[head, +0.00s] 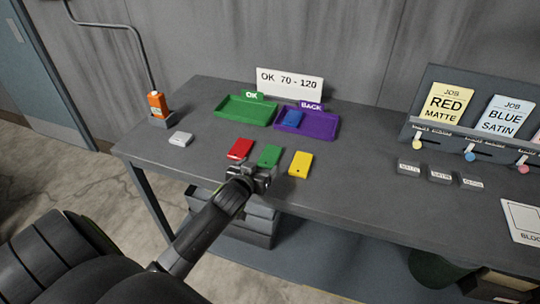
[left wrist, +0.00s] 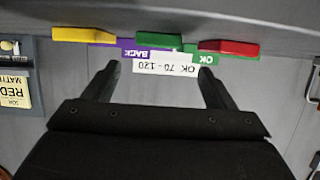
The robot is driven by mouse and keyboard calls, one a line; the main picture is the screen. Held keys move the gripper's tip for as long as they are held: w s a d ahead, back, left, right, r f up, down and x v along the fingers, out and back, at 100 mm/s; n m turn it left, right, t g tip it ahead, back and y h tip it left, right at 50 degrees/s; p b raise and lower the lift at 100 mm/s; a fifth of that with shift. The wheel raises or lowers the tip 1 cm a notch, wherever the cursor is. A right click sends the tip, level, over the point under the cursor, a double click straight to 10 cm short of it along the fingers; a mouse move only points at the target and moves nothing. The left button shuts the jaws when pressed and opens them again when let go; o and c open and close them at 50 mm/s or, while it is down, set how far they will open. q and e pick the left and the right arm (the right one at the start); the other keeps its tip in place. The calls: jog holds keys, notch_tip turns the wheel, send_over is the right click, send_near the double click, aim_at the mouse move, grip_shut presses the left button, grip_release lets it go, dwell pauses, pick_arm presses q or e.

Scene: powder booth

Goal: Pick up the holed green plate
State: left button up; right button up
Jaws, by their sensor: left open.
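The green plate (head: 269,156) lies flat on the table between a red plate (head: 240,149) and a yellow plate (head: 300,164). I cannot make out its hole clearly. My left gripper (head: 258,173) is just in front of the green plate, near the table's front edge, open and empty. In the left wrist view, which is upside down, the green plate (left wrist: 160,41) shows edge-on beyond and between the spread fingers (left wrist: 158,69). It is apart from both fingers. My right gripper is not in view.
Behind the plates are a green OK tray (head: 240,112) and a purple BACK tray (head: 322,127) holding a blue plate (head: 293,118). A job-card rack (head: 465,118) stands at right.

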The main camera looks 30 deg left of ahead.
aim_at(268, 157)
pick_arm(q)
jog(key=shift+x, duration=1.45)
jog(key=shift+d+p+x, duration=0.1)
jog(key=shift+p+x, duration=0.25)
jog(key=shift+x, duration=0.55)
jog(key=shift+d+p+x, duration=0.15)
jog(key=shift+p+x, duration=0.2)
jog(key=shift+x, duration=1.4)
jog(key=shift+f, duration=0.15)
jog(key=c, duration=1.2)
